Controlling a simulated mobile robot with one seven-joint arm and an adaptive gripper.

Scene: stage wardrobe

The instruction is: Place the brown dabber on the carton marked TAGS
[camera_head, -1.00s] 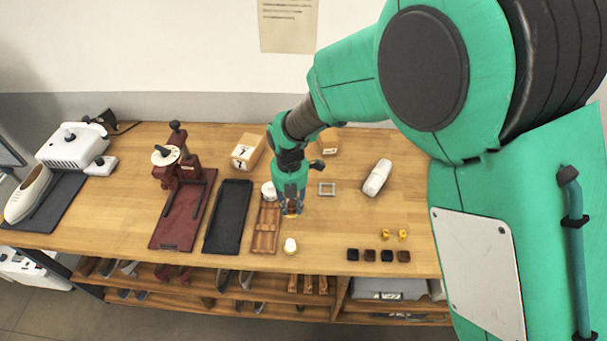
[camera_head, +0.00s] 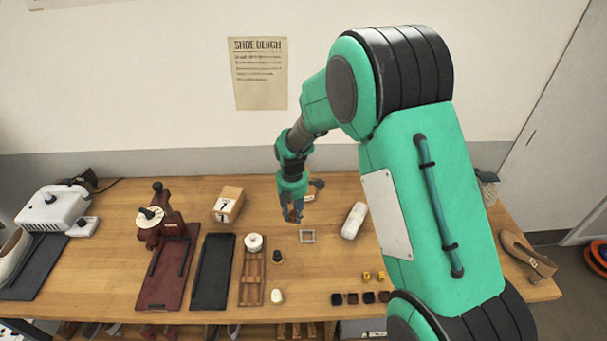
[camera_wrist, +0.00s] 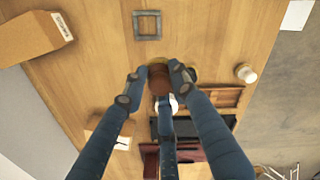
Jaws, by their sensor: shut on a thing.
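My gripper (camera_wrist: 158,78) is shut on the brown dabber (camera_wrist: 159,82), a round brown piece seen between the fingertips in the wrist view. In the head view my gripper (camera_head: 292,214) hangs over the bench, left of and beyond the small grey frame (camera_head: 307,236); the dabber is barely distinguishable there. A carton (camera_wrist: 30,38) with a printed label lies left of the gripper in the wrist view; its print is too small to read. In the head view it is mostly hidden behind my arm. Another carton (camera_head: 228,203) with a dark symbol stands further left.
A dark bottle (camera_head: 277,258) and a cream one (camera_head: 277,296) stand beside the wooden rack (camera_head: 252,279), which has a white-lidded jar (camera_head: 253,242) at its far end. A white rounded object (camera_head: 354,220) lies right of the frame. Bare bench surrounds the frame.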

